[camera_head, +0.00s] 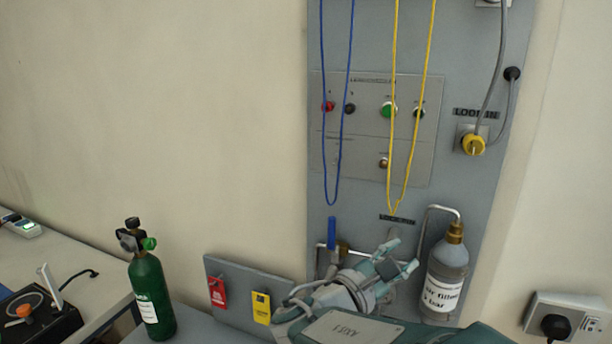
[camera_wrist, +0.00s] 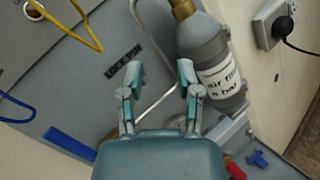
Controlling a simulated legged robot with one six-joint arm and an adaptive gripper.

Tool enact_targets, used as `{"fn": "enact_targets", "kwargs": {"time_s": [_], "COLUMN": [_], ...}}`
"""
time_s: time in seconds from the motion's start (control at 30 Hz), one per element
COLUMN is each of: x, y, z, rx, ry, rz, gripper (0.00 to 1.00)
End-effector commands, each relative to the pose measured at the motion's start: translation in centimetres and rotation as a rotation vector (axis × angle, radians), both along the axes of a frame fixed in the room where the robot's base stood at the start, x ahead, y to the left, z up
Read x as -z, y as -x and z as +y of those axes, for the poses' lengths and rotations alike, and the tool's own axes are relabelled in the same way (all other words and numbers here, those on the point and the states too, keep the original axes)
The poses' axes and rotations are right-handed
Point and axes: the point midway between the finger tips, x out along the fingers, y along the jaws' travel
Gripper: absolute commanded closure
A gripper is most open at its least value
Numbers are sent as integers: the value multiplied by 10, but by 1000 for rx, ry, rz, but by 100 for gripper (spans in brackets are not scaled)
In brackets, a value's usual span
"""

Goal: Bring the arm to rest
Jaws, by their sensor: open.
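My gripper (camera_head: 402,257) is in front of the lower part of the grey wall panel (camera_head: 372,230), left of a grey labelled bottle (camera_head: 447,278). In the wrist view my gripper (camera_wrist: 160,73) has its two teal fingers apart, with nothing held between them. A bent metal pipe (camera_wrist: 158,103) shows behind the gap. The bottle (camera_wrist: 208,55) stands close to the right finger; I cannot tell whether they touch. A blue valve handle (camera_head: 331,232) is left of the gripper and also shows in the wrist view (camera_wrist: 68,143). My arm hides part of the piping.
A blue cord (camera_head: 338,160) and a yellow cord (camera_head: 392,150) hang on the panel above. A green cylinder (camera_head: 151,295) stands at left, near red (camera_head: 217,292) and yellow (camera_head: 261,307) tags. A wall socket (camera_head: 565,318) is at lower right. The upper left wall is bare.

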Motion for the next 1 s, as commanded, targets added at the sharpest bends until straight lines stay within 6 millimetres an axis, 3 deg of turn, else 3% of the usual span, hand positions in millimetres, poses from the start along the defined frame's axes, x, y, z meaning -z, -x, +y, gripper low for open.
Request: {"fn": "enact_targets", "kwargs": {"time_s": [0.03,0.1,0.2,0.37,0.57,0.7,0.9,1.0], "x": [7,22,45,80,114,126,124,120], "y": [12,30,57,99,142,160,170,171], "z": [-21,-43,-66,-83,-72,-51,-21,-12], "rx": [52,119,213,354,512,605,702,726], "ry": [-99,-247,-464,-819,-1273,-1588,-1974,-2082], "rz": [7,16,9,-44,-180,-318,-529,-594], "gripper": [56,56,56,56,56,56,56,56]}}
